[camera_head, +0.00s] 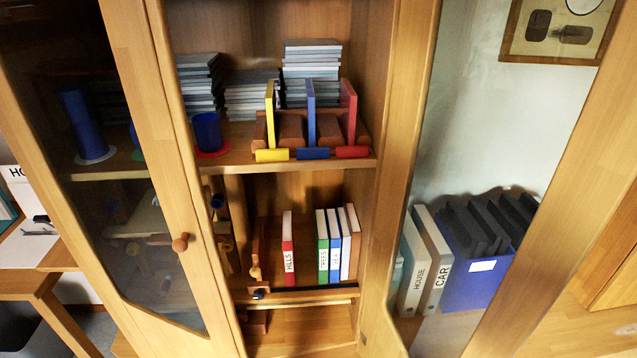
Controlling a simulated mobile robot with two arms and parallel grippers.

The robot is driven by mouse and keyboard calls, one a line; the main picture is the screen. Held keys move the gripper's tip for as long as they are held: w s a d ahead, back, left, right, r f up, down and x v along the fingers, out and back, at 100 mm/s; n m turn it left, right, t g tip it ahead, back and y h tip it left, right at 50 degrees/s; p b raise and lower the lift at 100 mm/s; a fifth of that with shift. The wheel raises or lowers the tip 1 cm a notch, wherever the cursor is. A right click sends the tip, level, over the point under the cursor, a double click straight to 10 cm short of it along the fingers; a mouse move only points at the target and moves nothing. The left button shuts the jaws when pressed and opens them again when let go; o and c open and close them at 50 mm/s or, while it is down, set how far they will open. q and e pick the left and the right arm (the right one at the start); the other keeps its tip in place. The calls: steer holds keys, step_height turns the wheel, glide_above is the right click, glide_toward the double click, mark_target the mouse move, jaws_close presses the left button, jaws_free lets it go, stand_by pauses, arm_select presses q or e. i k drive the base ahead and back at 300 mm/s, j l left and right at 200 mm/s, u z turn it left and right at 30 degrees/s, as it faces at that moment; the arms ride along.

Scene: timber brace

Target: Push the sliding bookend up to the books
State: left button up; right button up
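The sliding bookend (260,249) looks like a brown wooden upright with a small knob low on its front, at the left of the lower shelf inside the cabinet. A red book (288,255) labelled HILLS stands upright a little to its right, with a gap between them. Neither of my grippers is in view.
The cabinet's glass door (150,200) stands at the left. The upper shelf (225,160) holds stacked grey books, a blue cup (207,132) and a wooden rack with coloured boards. Binders (425,260) and a blue box (480,275) stand to the right.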

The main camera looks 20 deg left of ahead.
mark_target(257, 253)
steer(key=u, duration=1.2)
